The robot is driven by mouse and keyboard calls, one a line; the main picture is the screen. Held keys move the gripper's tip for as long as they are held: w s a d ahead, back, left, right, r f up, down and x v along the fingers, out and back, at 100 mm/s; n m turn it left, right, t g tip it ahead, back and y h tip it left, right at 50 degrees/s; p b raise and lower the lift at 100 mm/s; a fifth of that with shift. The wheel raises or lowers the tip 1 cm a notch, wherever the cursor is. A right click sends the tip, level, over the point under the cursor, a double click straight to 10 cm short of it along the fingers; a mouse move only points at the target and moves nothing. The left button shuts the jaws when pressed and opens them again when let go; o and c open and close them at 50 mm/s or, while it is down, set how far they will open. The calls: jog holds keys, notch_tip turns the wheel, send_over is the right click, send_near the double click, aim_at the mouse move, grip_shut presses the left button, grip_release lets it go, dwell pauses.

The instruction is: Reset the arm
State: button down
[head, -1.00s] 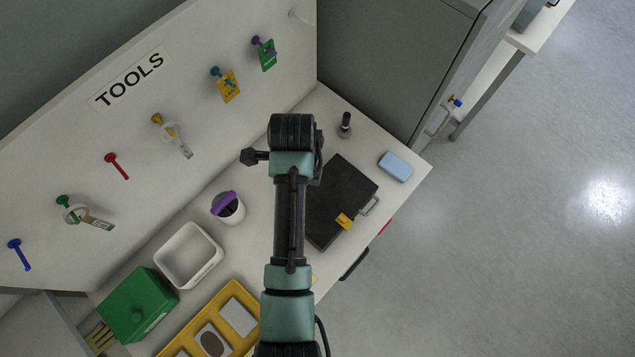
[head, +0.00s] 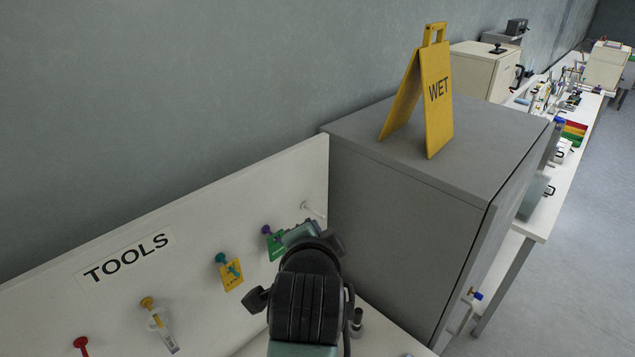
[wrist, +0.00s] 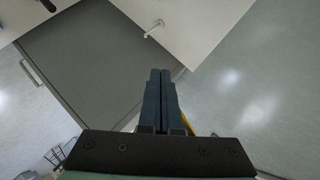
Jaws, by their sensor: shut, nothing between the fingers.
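My gripper (wrist: 160,88) shows in the wrist view with its two dark fingers together, shut and empty. It points toward a grey cabinet face and a white panel with a white peg (wrist: 154,29); it looks apart from both. In the head view my arm rises at the bottom middle, in front of the tool board (head: 215,215). The fingers are hidden there behind the arm's dark joint.
A grey cabinet (head: 400,220) stands just right of the arm, with a yellow WET sign (head: 437,95) on top. Pegs on the board hold a yellow tag (head: 231,275) and a green tag (head: 276,246). A long bench (head: 545,205) runs behind the cabinet. Floor at right is clear.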

notch_tip(320, 180, up, 12)
jog(key=s+d+n+t+b, duration=0.1)
jog(key=s+n+t+b, duration=0.15)
jog(key=n+t, duration=0.2)
jog(key=s+r+n+t+b, duration=0.5)
jog(key=s+r+t, duration=0.5)
jog(key=s+r, duration=0.5)
notch_tip(320, 180, up, 3)
jog(key=n, duration=0.2)
jog(key=shift+a+r+n, duration=0.2)
jog(key=shift+a+n, duration=0.05)
jog(key=shift+n, duration=0.1)
